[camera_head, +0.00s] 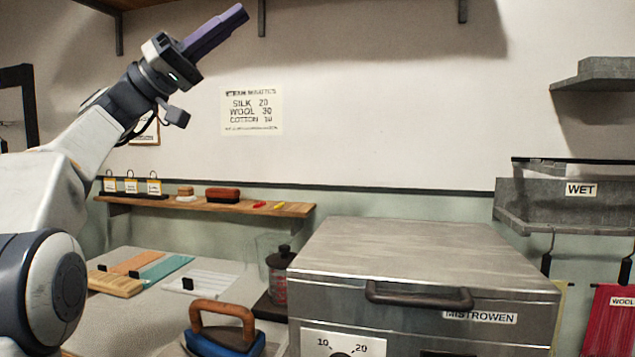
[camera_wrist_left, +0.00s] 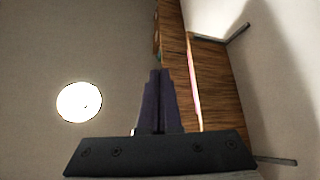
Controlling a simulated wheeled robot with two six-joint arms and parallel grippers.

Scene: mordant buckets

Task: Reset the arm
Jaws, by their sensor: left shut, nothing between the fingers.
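My left arm comes in from the left in the head view. Its gripper (camera_head: 215,30) is raised high in front of the wall and points up and to the right. The purple fingers are together with nothing between them. In the left wrist view the closed fingers (camera_wrist_left: 158,100) point toward the ceiling and a wooden shelf (camera_wrist_left: 205,85). The gripper touches nothing that I can see. My right gripper does not show in either view.
A metal steamer box (camera_head: 420,255) labelled MISTROWEN stands at the front right. An iron with a wooden handle (camera_head: 222,325), a lidded jar (camera_head: 280,275) and sample boards (camera_head: 115,283) are on the table. A wall shelf (camera_head: 230,206) runs behind. A grey WET rack (camera_head: 515,195) hangs right.

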